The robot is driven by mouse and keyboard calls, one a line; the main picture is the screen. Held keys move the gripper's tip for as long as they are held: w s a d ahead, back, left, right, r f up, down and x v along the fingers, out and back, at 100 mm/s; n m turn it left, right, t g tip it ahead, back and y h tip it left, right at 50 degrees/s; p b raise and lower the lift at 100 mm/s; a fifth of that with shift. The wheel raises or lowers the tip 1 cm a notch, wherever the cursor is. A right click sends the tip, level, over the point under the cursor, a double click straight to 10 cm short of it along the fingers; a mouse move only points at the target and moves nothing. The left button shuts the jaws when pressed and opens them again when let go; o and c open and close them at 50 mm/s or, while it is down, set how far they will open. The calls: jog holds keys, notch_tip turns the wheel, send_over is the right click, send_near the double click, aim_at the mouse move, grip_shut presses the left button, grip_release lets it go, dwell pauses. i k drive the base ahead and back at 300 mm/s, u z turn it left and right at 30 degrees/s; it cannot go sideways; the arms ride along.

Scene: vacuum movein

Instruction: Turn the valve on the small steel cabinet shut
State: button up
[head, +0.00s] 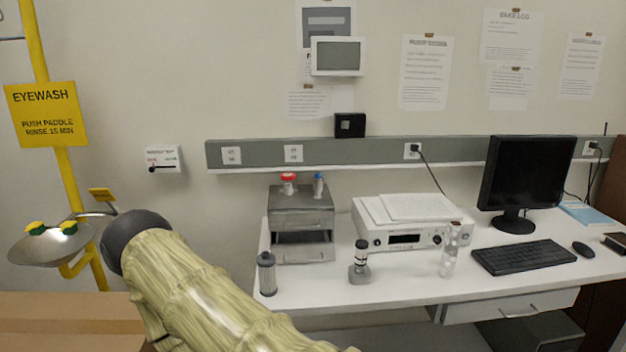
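The small steel cabinet (302,222) stands on the left end of the white desk, with a drawer-like front and a dark opening low down. My arm, in a yellowish sleeve with a dark rounded end, crosses the lower left, in front of and left of the cabinet. My gripper's fingers do not show.
On the desk (330,291) stand a grey canister (267,273), a dark-capped bottle (360,262), a white instrument (410,226), a clear bottle (449,254), a monitor (527,176) and a keyboard (524,257). An eyewash basin (50,246) is at left. A cardboard-coloured surface (60,318) lies lower left.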

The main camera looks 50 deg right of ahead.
aim_at(288, 177)
jog(key=k, duration=0.4)
jog(key=z, duration=0.7)
